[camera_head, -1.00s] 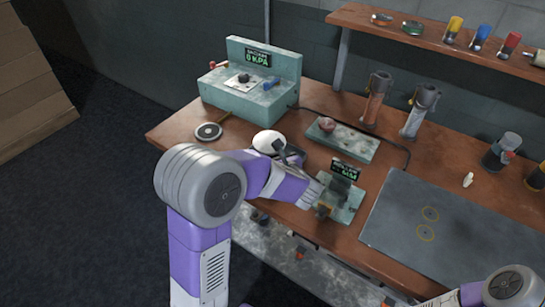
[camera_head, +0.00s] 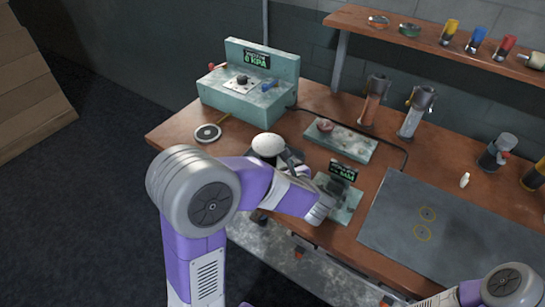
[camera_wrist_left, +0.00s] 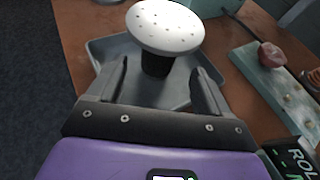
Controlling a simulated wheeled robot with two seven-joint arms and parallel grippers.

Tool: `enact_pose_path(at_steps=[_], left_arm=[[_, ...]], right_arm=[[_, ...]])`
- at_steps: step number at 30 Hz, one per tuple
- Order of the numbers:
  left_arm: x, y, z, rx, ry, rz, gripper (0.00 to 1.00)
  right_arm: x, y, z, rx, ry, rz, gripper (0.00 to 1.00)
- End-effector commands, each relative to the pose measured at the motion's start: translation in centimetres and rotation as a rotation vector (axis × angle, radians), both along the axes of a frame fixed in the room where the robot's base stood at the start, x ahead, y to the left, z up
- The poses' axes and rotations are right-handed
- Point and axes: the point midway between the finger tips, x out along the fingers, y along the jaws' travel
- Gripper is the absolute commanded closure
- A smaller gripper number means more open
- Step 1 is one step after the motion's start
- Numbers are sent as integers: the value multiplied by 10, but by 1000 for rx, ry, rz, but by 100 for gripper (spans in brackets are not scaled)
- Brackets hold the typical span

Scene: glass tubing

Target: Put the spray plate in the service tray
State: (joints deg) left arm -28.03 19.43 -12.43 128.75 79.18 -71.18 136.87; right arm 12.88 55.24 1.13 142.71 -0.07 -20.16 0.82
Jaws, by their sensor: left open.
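The spray plate is a white perforated disc (camera_wrist_left: 165,25) on a short dark stem. It stands in the grey service tray (camera_wrist_left: 108,50), within its walls. In the head view the spray plate (camera_head: 268,145) shows just behind my left forearm, and most of the tray is hidden. My left gripper (camera_wrist_left: 160,68) is open. Its fingers are spread to either side of the dark stem, below the disc and apart from it. In the head view the left gripper (camera_head: 291,158) is a dark shape right of the disc. My right gripper is out of view; only part of that arm shows.
A teal pressure unit (camera_head: 250,82) stands behind the tray, and a flat round disc (camera_head: 208,132) lies to the left. A teal block with a reddish knob (camera_head: 342,140) and a small display unit (camera_head: 346,190) are to the right. A grey mat (camera_head: 440,225) is farther right.

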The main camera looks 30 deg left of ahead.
Motion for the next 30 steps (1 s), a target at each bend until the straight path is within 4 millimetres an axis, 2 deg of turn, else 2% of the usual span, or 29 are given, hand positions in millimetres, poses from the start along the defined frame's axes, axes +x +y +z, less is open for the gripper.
enact_pose_path(at_steps=[3,10,30], left_arm=[[-14,-20,12,0,-2,-4,21],[-33,-42,23,1,-1,-1,21],[-37,-46,24,0,0,1,21]], right_arm=[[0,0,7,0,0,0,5],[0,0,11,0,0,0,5],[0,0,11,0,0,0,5]])
